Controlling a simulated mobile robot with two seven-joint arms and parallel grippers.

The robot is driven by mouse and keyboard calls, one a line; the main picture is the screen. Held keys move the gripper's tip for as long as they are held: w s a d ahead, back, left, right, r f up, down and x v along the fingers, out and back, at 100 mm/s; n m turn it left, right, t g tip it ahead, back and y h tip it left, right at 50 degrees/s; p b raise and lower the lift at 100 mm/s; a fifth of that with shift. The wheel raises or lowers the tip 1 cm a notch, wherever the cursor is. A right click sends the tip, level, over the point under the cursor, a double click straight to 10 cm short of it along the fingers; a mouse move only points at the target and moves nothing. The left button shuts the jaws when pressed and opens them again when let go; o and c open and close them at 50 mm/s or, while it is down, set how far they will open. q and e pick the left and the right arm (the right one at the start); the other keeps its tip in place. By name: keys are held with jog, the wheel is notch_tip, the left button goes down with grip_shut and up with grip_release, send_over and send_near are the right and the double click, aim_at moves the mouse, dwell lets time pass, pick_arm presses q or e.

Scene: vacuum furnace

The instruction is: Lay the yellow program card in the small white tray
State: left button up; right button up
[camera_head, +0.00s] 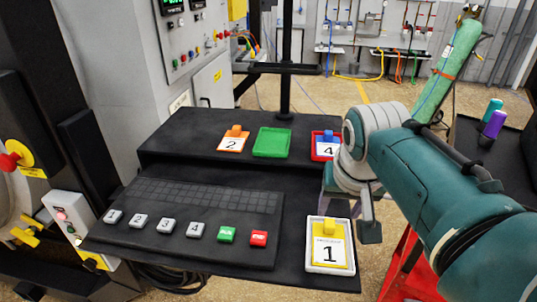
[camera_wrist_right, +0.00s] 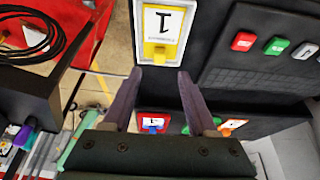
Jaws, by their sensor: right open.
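The yellow program card (camera_head: 346,252), marked 1 and with a yellow knob, lies flat in the small white tray (camera_head: 309,262) at the front right of the dark bench. The card (camera_wrist_right: 162,24) and the white tray (camera_wrist_right: 137,28) also show at the top of the right wrist view. My right gripper (camera_head: 350,214) is just behind and above the tray. In the right wrist view its fingers (camera_wrist_right: 166,72) are apart with nothing between them, close to the knob end of the card. My left gripper is not in view.
A sloped panel with several buttons (camera_head: 195,228) is left of the white tray. A red stand (camera_head: 405,265) is at right.

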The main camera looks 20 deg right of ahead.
jog(key=s+r+n, duration=0.3)
jog(key=s+r, duration=0.1)
jog(key=s, duration=0.7)
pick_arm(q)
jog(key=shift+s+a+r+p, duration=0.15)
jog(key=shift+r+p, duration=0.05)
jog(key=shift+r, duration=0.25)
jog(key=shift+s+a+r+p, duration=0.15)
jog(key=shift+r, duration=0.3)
pick_arm(e)
jog(key=s+a+r+n+y, duration=0.1)
jog(key=s+a+r+n, duration=0.1)
jog(key=s+a, duration=0.2)
jog(key=s+a+r+n+y, duration=0.1)
jog(key=s+a+r+n, duration=0.1)
jog(key=s, duration=0.6)
jog(key=a+n, duration=0.1)
jog(key=a, duration=0.1)
jog(key=shift+a+r+y, duration=0.3)
jog(key=shift+a, duration=0.05)
jog(key=shift+s, duration=0.1)
